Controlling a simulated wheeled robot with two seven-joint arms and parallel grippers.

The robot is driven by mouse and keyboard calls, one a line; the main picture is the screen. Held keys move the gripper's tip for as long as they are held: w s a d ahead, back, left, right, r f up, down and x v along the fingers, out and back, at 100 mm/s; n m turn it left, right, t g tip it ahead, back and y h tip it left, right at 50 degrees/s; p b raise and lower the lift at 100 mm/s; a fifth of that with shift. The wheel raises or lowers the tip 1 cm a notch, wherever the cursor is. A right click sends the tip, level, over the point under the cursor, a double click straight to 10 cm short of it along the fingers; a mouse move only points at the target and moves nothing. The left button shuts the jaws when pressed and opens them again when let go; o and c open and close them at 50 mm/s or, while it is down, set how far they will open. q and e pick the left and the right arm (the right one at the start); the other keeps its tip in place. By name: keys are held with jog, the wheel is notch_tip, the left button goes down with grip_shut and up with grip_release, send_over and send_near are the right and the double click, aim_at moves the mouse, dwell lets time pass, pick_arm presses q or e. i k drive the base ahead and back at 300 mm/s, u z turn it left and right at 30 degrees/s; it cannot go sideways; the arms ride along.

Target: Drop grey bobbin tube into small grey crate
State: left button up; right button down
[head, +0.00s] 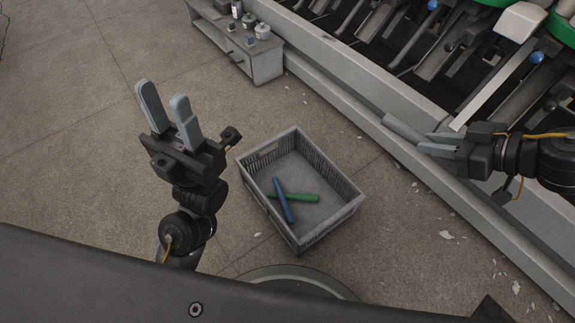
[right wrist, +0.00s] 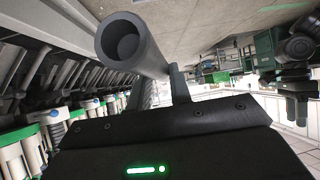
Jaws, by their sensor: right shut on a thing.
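The grey bobbin tube (head: 405,129) is in my right gripper (head: 428,144), which is shut on it at the right of the head view, beside the machine. In the right wrist view the hollow grey tube (right wrist: 142,48) sticks out between the fingers, its open end facing the camera. The small grey crate (head: 338,215) stands on the floor in the middle of the head view, to the left of and below the right gripper. My left gripper (head: 166,104) is open and empty, left of the crate.
The winder machine (head: 350,88) runs along the upper right, with a long ledge next to the right gripper. A low grey cabinet (head: 262,65) with several small containers on top stands at the top. Pale scraps litter the floor (head: 400,230) right of the crate; the left floor is clear.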

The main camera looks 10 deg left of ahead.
aim_at(302, 193)
jog(key=u, duration=2.6)
jog(key=i, duration=1.95)
jog(key=z, duration=3.15)
jog(key=i, duration=0.9)
jog(key=z, duration=0.8)
